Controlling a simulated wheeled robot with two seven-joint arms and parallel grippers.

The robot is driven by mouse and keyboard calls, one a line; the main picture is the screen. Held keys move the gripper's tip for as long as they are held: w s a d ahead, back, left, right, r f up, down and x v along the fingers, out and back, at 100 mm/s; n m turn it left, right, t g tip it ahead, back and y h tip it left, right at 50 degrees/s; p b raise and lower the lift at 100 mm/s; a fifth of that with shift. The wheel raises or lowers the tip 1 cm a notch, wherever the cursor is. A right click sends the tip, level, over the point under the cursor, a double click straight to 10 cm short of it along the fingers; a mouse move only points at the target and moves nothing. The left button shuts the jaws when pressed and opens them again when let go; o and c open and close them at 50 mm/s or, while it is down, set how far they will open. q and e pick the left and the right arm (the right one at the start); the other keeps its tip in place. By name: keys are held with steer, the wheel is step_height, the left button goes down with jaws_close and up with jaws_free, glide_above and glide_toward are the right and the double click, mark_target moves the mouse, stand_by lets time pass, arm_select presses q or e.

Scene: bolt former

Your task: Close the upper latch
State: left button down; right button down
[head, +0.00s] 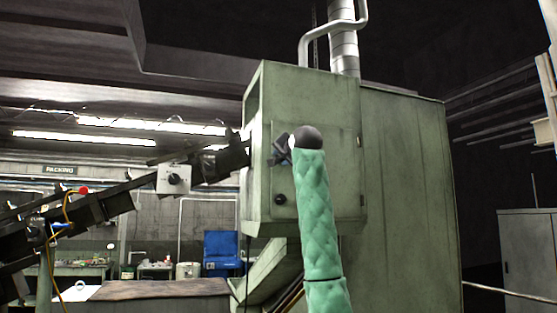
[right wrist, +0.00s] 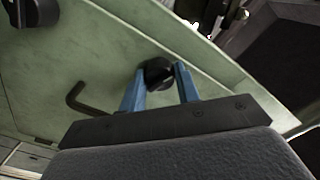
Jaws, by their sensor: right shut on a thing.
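The green machine box (head: 335,190) carries a round black lower latch (head: 280,199) on its front face. My right gripper (head: 282,150) is at the same face, above that lower latch, and my sleeved forearm partly covers the area. In the right wrist view, my gripper's blue fingers (right wrist: 160,90) are shut on a round black knob, the upper latch (right wrist: 157,72), one finger on each side. In the head view the upper latch is hard to make out behind the gripper. My left gripper is not in view.
In the right wrist view, a bent black handle (right wrist: 85,98) sticks out from the green panel left of the fingers, and another black knob (right wrist: 40,12) is at the top left. A dark sloping conveyor (head: 110,203) meets the machine's left side.

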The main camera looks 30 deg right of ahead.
steer(key=shift+n, duration=2.3)
steer(key=c, duration=0.8)
jaws_free()
steer(key=shift+c, duration=0.2)
